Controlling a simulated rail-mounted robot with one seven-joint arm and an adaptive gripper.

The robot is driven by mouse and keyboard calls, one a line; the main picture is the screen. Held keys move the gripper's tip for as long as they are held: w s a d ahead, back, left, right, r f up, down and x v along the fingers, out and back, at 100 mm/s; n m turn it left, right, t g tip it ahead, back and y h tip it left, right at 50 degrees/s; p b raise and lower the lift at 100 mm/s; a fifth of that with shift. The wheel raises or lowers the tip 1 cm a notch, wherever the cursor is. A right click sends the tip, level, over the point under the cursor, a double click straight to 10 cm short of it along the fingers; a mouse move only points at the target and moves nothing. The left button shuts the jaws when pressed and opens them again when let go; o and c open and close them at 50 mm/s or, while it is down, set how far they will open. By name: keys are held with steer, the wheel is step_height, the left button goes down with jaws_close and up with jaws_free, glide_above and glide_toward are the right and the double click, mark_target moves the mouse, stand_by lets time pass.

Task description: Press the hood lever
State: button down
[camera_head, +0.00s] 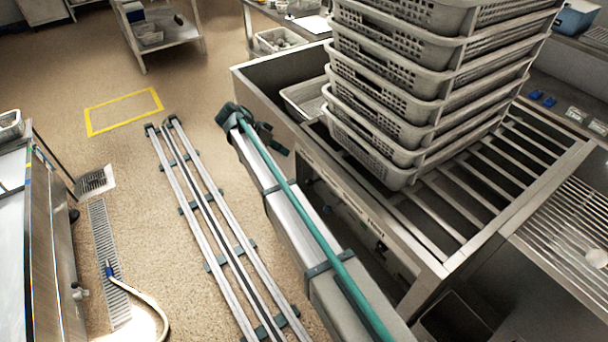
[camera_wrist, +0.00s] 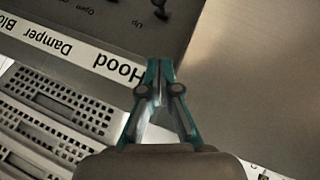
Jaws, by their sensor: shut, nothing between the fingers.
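The wrist view shows a dark control panel (camera_wrist: 110,32) with a white label strip (camera_wrist: 75,50) reading "Hood", "Damper" and a cut-off word, all upside down. A black lever (camera_wrist: 161,9), beside the printed word "Up" at the top edge, is nearest the "Hood" label and is partly cut off. Another dark lever (camera_wrist: 85,2) is barely in view near "Open". My gripper (camera_wrist: 160,62) has its teal fingers together and empty. Its tips overlap the end of the "Hood" label, below the lever in the picture; a gap shows between tips and lever. The gripper cannot be made out clearly in the head view.
Perforated grey baskets (camera_head: 400,95) are stacked on a slatted metal roller table (camera_head: 480,185). Perforated baskets (camera_wrist: 60,115) also show in the wrist view, left of my gripper. Rails (camera_head: 205,225) run along the floor. A hose (camera_head: 140,295) lies at the left; open floor is at upper left.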

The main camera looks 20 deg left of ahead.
steer(key=p, duration=0.2)
glide_toward(315, 181)
steer(key=w+d+r, duration=0.1)
steer(key=w, duration=0.2)
steer(key=f, duration=0.1)
steer(key=s+f+p, duration=0.1)
steer(key=d+f, duration=0.1)
steer(key=f, duration=0.1)
steer(key=shift+s, duration=0.15)
steer(key=shift+d+f, duration=0.1)
steer(key=shift+d, duration=0.05)
